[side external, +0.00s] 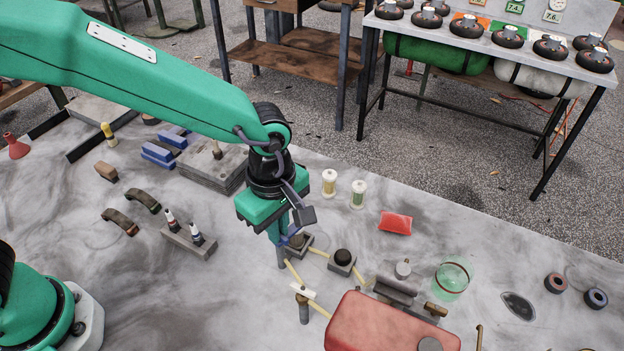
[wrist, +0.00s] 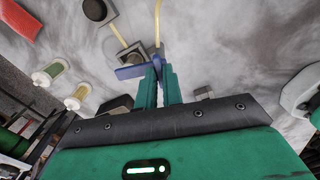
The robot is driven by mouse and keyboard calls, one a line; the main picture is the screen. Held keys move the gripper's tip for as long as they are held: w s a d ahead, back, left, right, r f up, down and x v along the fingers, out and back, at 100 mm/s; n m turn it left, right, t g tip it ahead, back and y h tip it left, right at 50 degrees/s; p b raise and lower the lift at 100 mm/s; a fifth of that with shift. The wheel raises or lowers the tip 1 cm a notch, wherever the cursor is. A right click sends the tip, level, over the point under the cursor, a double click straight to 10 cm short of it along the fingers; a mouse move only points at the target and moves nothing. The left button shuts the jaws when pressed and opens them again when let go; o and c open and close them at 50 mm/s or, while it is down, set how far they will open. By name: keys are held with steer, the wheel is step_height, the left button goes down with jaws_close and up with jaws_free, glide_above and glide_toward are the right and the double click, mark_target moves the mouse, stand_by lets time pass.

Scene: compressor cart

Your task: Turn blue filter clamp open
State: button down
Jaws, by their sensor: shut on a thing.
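The blue filter clamp (wrist: 130,71) is a flat blue lever at the tips of my gripper (wrist: 157,76) in the wrist view. In the side view, a little of the clamp's blue (side external: 297,240) shows beside my gripper (side external: 284,250), which points down at the table. The green fingers are shut on the clamp and hide part of it. The clamp sits by a grey square filter block (side external: 299,247), with a pale yellow hose (side external: 292,272) close by. The exact angle of the lever is hard to tell.
A second block with a dark round top (side external: 343,259) stands just right. A red tank (side external: 385,325), a green glass bowl (side external: 453,279) and a red packet (side external: 395,223) are nearby. Two spools (side external: 329,183) stand behind.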

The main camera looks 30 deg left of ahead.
steer(key=m, duration=1)
steer(key=shift+m, duration=2.4)
steer(key=c, duration=1.5)
jaws_free()
steer(key=shift+c, duration=0.2)
steer(key=shift+r, duration=0.15)
steer(key=shift+r, duration=3.8)
